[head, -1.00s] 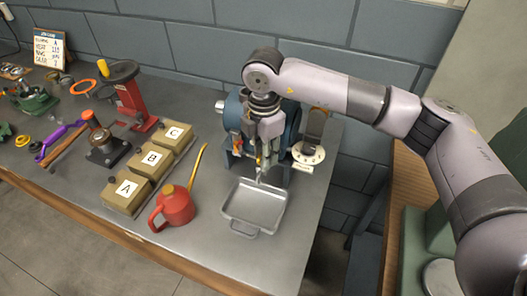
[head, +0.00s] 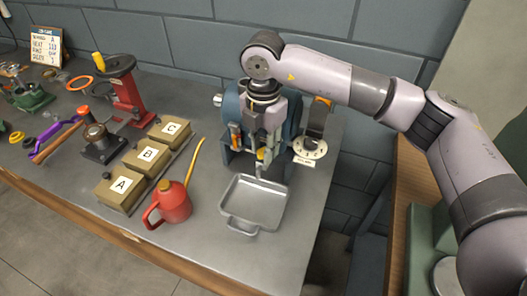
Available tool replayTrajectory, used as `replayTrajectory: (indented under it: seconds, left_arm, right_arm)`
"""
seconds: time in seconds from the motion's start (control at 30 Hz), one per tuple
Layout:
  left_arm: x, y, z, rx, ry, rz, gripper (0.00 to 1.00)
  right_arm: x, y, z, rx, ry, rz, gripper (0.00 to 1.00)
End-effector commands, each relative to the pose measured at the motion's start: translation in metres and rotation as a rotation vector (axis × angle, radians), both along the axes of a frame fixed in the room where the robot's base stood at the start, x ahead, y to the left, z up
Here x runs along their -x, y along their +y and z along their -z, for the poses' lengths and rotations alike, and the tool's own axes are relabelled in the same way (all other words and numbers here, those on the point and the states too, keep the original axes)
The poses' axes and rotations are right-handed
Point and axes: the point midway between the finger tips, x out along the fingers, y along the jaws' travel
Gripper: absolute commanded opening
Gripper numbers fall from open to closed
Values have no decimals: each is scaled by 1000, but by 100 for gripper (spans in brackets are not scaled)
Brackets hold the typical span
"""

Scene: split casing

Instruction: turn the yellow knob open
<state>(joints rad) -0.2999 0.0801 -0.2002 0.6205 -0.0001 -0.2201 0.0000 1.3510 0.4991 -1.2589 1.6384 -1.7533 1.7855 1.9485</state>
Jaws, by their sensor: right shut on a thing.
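The blue casing (head: 286,128) stands at the back right of the bench, partly hidden behind my right gripper. My right gripper (head: 261,149) points down in front of it and is shut on a small yellow knob (head: 261,155), just above the tray. The fingers hide much of the knob, so I cannot tell how far it is turned. My left gripper is out of view.
A grey metal tray (head: 254,222) lies below the casing. A round white dial (head: 310,147) is on its right. A red oil can (head: 174,203) and boxes A (head: 122,184), B (head: 151,156) and C (head: 171,131) stand left.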

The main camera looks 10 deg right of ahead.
Motion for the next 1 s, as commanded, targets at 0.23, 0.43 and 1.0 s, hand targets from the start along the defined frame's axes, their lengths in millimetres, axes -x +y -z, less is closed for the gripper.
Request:
replayTrajectory:
  seconds: [0.23, 0.43, 1.0]
  left_arm:
    - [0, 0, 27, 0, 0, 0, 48]
    - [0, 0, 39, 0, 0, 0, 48]
    - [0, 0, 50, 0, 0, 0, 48]
  right_arm:
    - [0, 1, 4, -1, -3, -212, 0]
    - [0, 1, 2, 0, -3, -355, 0]
    - [0, 1, -1, -2, -1, -516, 0]
